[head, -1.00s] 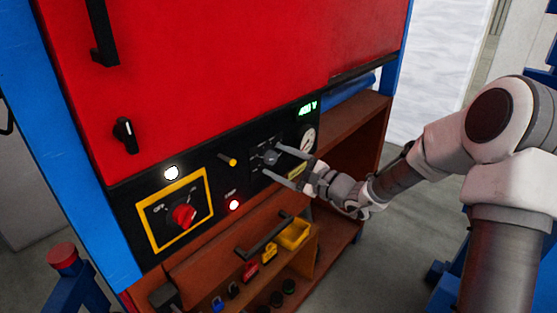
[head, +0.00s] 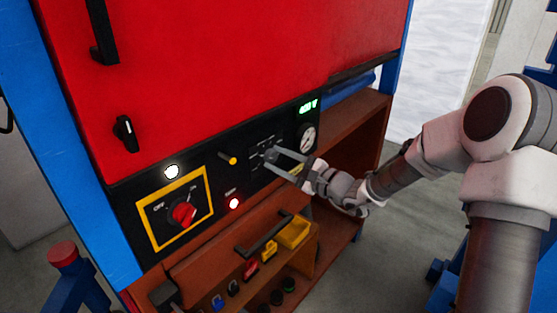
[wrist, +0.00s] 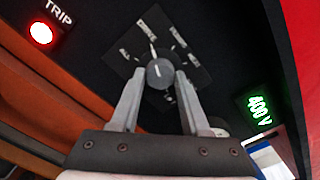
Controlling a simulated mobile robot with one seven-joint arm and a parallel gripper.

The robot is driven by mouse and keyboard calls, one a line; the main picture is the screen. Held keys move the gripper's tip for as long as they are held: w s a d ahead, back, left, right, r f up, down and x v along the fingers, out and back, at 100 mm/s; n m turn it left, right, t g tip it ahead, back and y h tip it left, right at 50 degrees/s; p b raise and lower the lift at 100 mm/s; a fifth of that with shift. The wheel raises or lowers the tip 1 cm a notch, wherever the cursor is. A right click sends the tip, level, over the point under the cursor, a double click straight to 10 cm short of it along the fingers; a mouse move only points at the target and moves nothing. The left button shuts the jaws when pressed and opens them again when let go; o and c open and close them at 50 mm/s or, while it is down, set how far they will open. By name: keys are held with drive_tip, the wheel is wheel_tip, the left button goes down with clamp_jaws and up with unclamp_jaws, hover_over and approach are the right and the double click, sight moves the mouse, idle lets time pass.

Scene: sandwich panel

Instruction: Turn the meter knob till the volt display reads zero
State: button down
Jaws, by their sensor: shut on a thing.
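The meter knob (wrist: 159,73) is a grey round knob with a white pointer line, on a dark plate with several white marks around it. In the wrist view its pointer line runs up towards the top marks. My gripper (head: 272,157) is at the knob, and its two fingers are shut on it from either side. In the wrist view the fingers (wrist: 159,82) flank the knob. The volt display (wrist: 260,107) reads 400 V in green; in the head view the display (head: 308,107) is small. The fingers partly hide the knob in the head view.
A round gauge (head: 307,138) sits right of the knob. A red switch (head: 184,214) in a yellow frame, a lit red TRIP lamp (head: 234,203) and a white lamp (head: 172,172) are to the left.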

drive_tip(key=shift+m, duration=0.4)
drive_tip(key=m+p, duration=0.2)
drive_tip(key=m, duration=0.2)
drive_tip(key=shift+m+p, duration=0.85)
drive_tip(key=shift+m, duration=1.05)
drive_tip(key=shift+c, duration=1.9)
unclamp_jaws()
drive_tip(key=shift+s, duration=0.1)
drive_tip(key=b+v, duration=0.2)
drive_tip(key=v, duration=1.5)
drive_tip(key=shift+d, duration=0.2)
drive_tip(key=shift+s, duration=0.1)
